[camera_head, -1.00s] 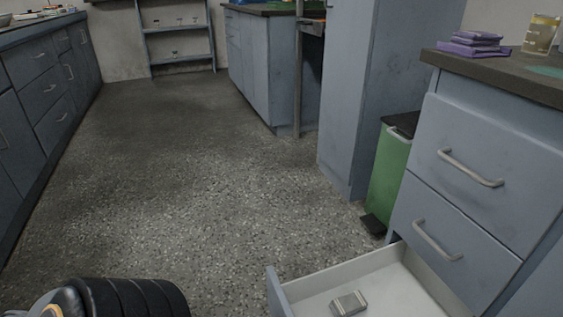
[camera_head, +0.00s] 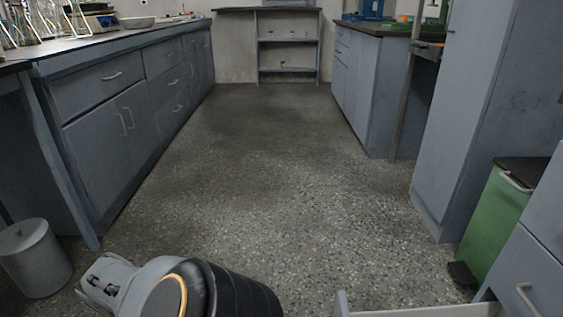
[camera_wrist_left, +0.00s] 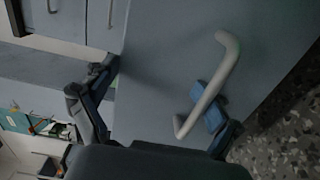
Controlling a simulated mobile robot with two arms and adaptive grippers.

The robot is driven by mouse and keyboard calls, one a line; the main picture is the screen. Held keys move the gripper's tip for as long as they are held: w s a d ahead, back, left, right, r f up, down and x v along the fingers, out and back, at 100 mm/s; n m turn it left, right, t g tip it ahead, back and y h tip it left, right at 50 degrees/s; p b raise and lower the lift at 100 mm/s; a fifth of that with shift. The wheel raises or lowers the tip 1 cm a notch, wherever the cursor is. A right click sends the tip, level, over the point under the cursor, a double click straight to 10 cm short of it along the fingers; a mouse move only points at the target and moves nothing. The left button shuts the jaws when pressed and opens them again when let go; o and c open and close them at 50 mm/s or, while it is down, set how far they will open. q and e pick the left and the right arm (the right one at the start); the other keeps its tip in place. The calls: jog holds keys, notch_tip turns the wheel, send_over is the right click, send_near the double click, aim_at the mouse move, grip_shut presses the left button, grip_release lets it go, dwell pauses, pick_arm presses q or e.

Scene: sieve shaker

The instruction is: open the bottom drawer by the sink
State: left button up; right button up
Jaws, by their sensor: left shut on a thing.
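The bottom drawer (camera_head: 341,304) stands pulled out at the lower edge of the head view, where only its top rim shows. In the left wrist view its blue-grey front (camera_wrist_left: 165,50) carries a pale curved handle (camera_wrist_left: 221,78). My left gripper (camera_wrist_left: 152,88) is shut on this drawer: one finger lies at the left edge of the front, the other has its blue pad partly behind the handle. The exact contact is hard to see. My right gripper is out of view.
A green pedal bin (camera_head: 492,222) stands beside the drawer unit, next to a tall cabinet (camera_head: 470,120). A grey bin (camera_head: 35,262) stands at the lower left by the left counter (camera_head: 110,100). The speckled floor (camera_head: 240,165) between the counters is clear.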

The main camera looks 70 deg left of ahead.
pick_arm(q)
jog(key=shift+s+a+r, duration=0.15)
jog(key=shift+s+r, duration=0.05)
jog(key=shift+s, duration=0.3)
jog(key=shift+s+a+r, duration=0.1)
jog(key=shift+s+r, duration=0.05)
jog(key=shift+s, duration=0.3)
jog(key=shift+c, duration=1.3)
jog(key=v, duration=0.2)
jog(key=shift+s+a, duration=0.15)
jog(key=shift+s, duration=0.1)
jog(key=shift+c, duration=0.3)
jog(key=shift+s+a, duration=0.1)
jog(key=shift+s, duration=0.3)
jog(key=c, duration=0.3)
jog(key=s+a+f, duration=0.1)
jog(key=s, duration=0.2)
jog(key=s+a, duration=0.1)
jog(key=s, duration=0.2)
jog(key=s+a+f, duration=0.1)
jog(key=s, duration=0.2)
jog(key=shift+a+f, duration=0.1)
jog(key=shift+f, duration=0.2)
jog(key=shift+c, duration=0.2)
jog(key=shift+p, duration=0.3)
